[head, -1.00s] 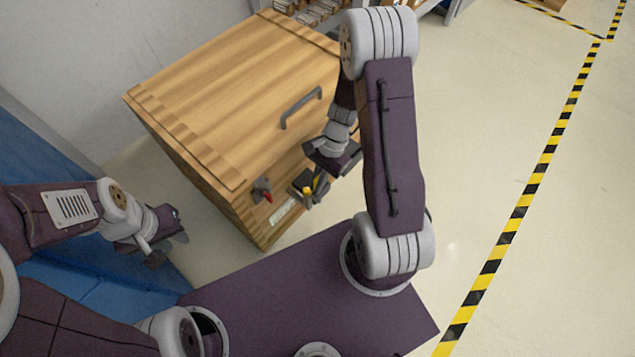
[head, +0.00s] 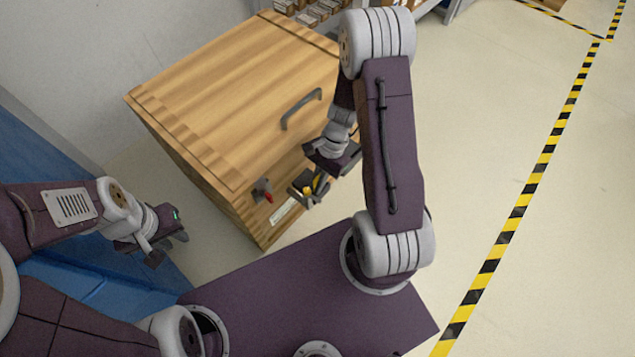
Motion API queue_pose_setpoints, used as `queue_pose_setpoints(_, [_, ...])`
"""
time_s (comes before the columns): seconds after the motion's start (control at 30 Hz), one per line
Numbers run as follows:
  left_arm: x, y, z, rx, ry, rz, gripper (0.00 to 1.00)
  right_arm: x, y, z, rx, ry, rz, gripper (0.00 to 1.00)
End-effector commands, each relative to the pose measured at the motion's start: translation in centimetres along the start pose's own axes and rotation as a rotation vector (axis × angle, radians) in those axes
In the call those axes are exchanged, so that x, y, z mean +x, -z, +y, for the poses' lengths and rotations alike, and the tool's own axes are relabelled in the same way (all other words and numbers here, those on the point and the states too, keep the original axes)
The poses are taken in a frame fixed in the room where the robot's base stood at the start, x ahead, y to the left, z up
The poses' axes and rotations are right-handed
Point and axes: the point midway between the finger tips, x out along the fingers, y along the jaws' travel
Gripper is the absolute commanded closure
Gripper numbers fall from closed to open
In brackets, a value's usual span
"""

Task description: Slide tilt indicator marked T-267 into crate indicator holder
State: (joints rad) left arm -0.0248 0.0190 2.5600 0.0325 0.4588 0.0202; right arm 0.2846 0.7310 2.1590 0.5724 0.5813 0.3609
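The wooden crate (head: 215,95) stands in the middle left of the head view. On its front face, a small dark grey tray-like fitting (head: 303,189) holds yellow-topped items (head: 308,191). To its left is a grey fitting with a red part (head: 268,196). A pale label (head: 284,211) sits below. No T-267 marking is readable, and I cannot tell which item is the tilt indicator or its holder. My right gripper (head: 322,179) is at the front face, just above the dark fitting; its fingertips are partly hidden. My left gripper (head: 168,248) is open and empty, left of the crate.
A dark handle (head: 301,108) rises from the crate's top. A blue surface (head: 90,285) lies at the left by a grey wall. Shelving with boxes (head: 318,12) stands behind. Open floor with yellow-black tape (head: 540,170) lies to the right.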

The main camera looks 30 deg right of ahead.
Motion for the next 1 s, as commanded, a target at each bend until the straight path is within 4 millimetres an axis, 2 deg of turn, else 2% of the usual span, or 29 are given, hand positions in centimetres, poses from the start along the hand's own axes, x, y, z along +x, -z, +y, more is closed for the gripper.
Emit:
queue_pose_setpoints(0.37, [0.1,0.0,0.0,0.0,0.0,0.0,0.75,0.1,0.1,0.0,0.0,0.0,0.0,1.0])
queue_pose_setpoints(0.97, [1.2,-0.1,0.0,0.0,0.0,0.0,0.75,1.6,0.7,0.0,0.0,0.0,0.0,1.0])
queue_pose_setpoints(1.0, [1.1,-0.1,0.0,0.0,0.0,0.0,0.75,1.5,0.6,0.0,0.0,0.0,0.0,0.91])
